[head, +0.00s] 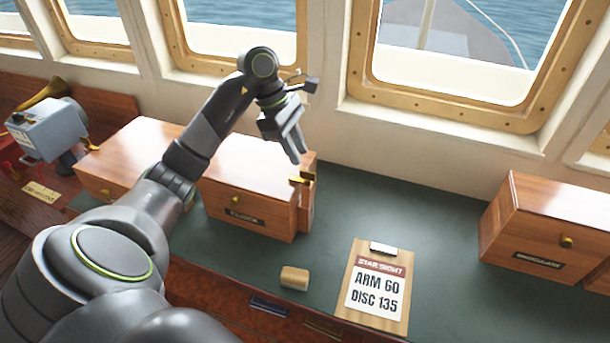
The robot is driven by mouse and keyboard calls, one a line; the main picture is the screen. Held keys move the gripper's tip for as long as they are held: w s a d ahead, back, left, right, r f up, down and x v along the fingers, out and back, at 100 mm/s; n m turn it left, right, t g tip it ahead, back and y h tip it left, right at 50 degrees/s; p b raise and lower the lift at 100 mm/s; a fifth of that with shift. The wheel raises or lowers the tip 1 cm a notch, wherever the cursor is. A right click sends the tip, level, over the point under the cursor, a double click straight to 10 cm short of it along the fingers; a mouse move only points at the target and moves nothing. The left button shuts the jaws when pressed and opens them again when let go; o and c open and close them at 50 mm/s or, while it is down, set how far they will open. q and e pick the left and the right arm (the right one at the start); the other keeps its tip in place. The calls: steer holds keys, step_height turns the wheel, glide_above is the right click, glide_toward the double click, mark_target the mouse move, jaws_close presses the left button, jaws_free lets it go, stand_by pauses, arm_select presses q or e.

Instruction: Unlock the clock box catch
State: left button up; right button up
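The wooden clock box (263,190) stands on the green desk top, with a dark label reading CLOCK on its front. A small brass knob (235,199) sits on the front above the label. A brass piece, which looks like the catch (301,179), shows at the box's right end. My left gripper (296,158) points down just above that right end, close to the brass piece. I cannot tell whether it touches it, or whether its fingers are parted. My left arm covers the left part of the box. My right gripper is not in view.
A clipboard (355,318) reading STAR SIGHT, ARM 60, DISC 135 lies in front. A small tan block (294,278) lies left of it. Another wooden box (557,222) stands at the right. A grey-blue device (45,133) stands far left. The desk between the boxes is clear.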

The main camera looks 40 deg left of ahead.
mark_target(307, 172)
arm_select(q)
steer(key=p+x, duration=0.2)
steer(key=x, duration=0.2)
steer(key=shift+d, duration=0.15)
steer(key=shift+w+d+f, duration=0.1)
steer(key=shift+d+f, duration=0.1)
steer(key=shift+f, duration=0.5)
jaws_close()
